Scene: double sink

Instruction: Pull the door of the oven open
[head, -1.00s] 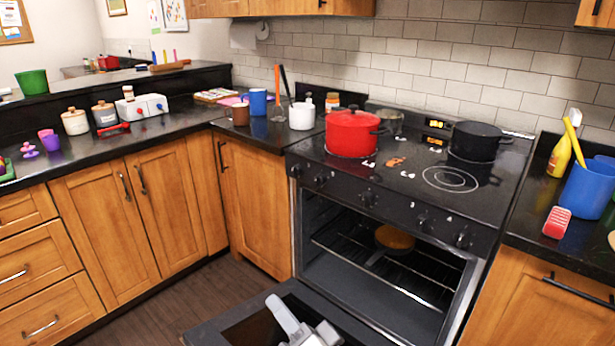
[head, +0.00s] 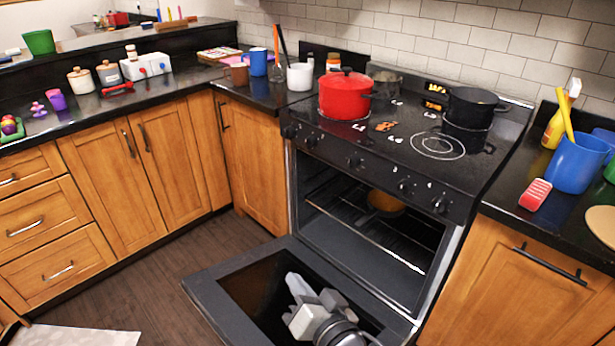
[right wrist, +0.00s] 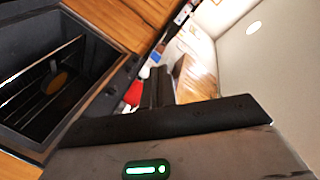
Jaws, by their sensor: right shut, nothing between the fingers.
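The oven (head: 372,175) stands at centre right in the head view, with its cavity exposed. Its door (head: 222,305) is swung far down, lying out in front of the oven with its inner side up. My right gripper (head: 293,281) is over the dark inner pane of the door, shut and empty. I cannot tell whether it touches the door. The oven cavity with its racks also shows in the right wrist view (right wrist: 62,82). My left gripper is not in view.
A pan (head: 384,201) sits on a rack inside the oven. A red pot (head: 345,96) and a black pot (head: 470,107) stand on the stove top. Cabinets flank the oven. Wooden floor (head: 150,285) is free left of the door.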

